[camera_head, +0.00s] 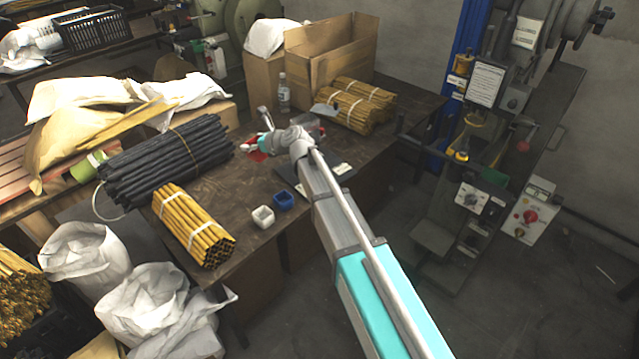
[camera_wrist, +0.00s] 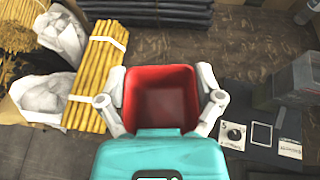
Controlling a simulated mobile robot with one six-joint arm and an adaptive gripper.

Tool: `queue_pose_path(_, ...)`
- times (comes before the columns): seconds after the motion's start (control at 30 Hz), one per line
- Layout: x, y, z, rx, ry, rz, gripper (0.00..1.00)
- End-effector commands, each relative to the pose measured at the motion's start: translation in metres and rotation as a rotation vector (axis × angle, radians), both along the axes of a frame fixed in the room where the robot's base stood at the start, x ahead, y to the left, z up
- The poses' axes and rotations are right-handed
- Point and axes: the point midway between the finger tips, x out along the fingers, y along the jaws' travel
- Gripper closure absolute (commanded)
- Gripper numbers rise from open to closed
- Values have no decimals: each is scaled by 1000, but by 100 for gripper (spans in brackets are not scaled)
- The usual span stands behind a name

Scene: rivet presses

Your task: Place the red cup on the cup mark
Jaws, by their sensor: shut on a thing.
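The red cup (camera_wrist: 160,95) is in the middle of the wrist view, its square opening facing the camera and its inside empty. My gripper (camera_wrist: 160,104) is shut on it, with one finger against each side. In the head view the red cup (camera_head: 257,155) shows only in part beside my gripper (camera_head: 262,146), over the table. A dark mat (camera_wrist: 262,115) lies to the right of the cup in the wrist view. It bears a white square with a dark round figure (camera_wrist: 235,133), a pale rectangle (camera_wrist: 262,134) and a small label (camera_wrist: 290,149). I cannot tell which one is the cup mark.
A white cup (camera_head: 263,217) and a blue cup (camera_head: 284,200) stand near the table's front edge. Bundles of yellow rods (camera_head: 195,226) and black rods (camera_head: 168,160) lie to the left. A bottle (camera_head: 284,93) and cardboard box (camera_head: 335,55) stand behind. A grey box (camera_wrist: 283,82) is beyond the mat.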

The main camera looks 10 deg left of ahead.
Motion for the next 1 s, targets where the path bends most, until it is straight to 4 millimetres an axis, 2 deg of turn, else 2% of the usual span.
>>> queue_pose_path(0.03,6,-10,-18,0,0,-11,55)
queue_pose_path(0.5,50,-86,-94,-1,-1,-91,55)
queue_pose_path(1.0,87,-172,-175,-1,-1,-176,55)
